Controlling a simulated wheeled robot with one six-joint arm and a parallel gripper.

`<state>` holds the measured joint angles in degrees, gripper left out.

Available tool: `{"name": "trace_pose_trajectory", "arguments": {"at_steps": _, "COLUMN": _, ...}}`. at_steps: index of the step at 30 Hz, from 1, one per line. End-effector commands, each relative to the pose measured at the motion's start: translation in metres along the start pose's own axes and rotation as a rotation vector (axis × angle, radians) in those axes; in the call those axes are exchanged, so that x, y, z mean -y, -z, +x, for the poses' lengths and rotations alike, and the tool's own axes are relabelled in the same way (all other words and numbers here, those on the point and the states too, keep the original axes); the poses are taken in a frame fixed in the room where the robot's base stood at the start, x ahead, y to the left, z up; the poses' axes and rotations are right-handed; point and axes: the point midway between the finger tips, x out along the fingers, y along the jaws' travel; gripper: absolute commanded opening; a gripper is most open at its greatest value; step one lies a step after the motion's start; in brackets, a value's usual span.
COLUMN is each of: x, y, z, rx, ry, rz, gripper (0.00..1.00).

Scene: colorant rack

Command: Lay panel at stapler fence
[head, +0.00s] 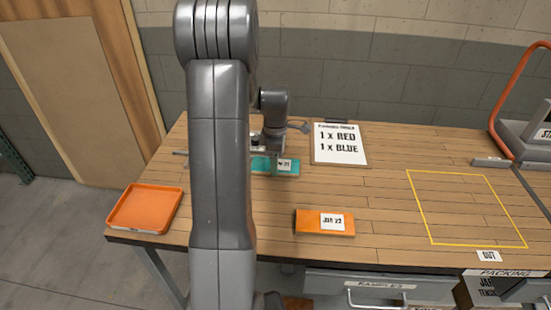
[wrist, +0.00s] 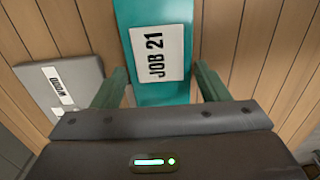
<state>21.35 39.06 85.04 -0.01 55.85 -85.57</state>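The teal panel (head: 290,173) labelled JOB 21 lies on the bench, partly hidden by my arm. In the wrist view the teal panel (wrist: 161,85) runs between my gripper's two green fingers. My gripper (head: 263,150) is over the panel in the head view. In the wrist view my gripper (wrist: 161,70) looks open, with a finger beside each long edge and narrow gaps. An orange panel (head: 308,222) labelled JOB 22 lies nearer the bench's front edge. The stapler (head: 535,137), with an orange tube, stands at the right edge, partly cut off. A small grey bar (head: 492,162), perhaps its fence, lies left of it.
An orange tray (head: 145,209) sits at the bench's left corner. A clipboard (head: 338,158) reads 1 x RED, 1 x BLUE. A yellow outline (head: 432,237) marks clear bench at the right. A grey labelled plate (wrist: 80,75) lies left of the teal panel in the wrist view.

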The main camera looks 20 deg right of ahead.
Motion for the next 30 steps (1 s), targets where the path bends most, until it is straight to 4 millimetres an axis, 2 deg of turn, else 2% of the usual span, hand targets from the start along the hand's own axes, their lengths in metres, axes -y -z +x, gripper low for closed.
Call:
{"name": "trace_pose_trajectory", "arguments": {"at_steps": 1, "x": 0.0, "y": 0.0, "z": 0.0, "rx": 0.0, "ry": 0.0, "rz": 0.0, "gripper": 0.79}}
{"name": "trace_pose_trajectory", "arguments": {"at_steps": 2, "x": 0.0, "y": 0.0, "z": 0.0, "rx": 0.0, "ry": 0.0, "rz": 0.0, "gripper": 0.85}}
{"name": "trace_pose_trajectory", "arguments": {"at_steps": 10, "x": 0.0, "y": 0.0, "z": -0.001, "rx": 0.0, "ry": 0.0, "rz": 0.0, "gripper": 0.85}}
{"name": "trace_pose_trajectory", "arguments": {"at_steps": 14, "x": 0.0, "y": 0.0, "z": -0.009, "rx": 0.0, "ry": -0.001, "rz": 0.0, "gripper": 0.85}}
{"name": "trace_pose_trajectory", "arguments": {"at_steps": 17, "x": -0.001, "y": 0.0, "z": -0.021, "rx": 0.0, "ry": -0.004, "rz": 0.0, "gripper": 0.85}}
{"name": "trace_pose_trajectory", "arguments": {"at_steps": 24, "x": -0.001, "y": 0.0, "z": -0.075, "rx": -0.001, "ry": -0.006, "rz": 0.0, "gripper": 0.85}}
{"name": "trace_pose_trajectory", "arguments": {"at_steps": 30, "x": -0.001, "y": 0.0, "z": -0.113, "rx": 0.0, "ry": -0.004, "rz": 0.0, "gripper": 0.85}}
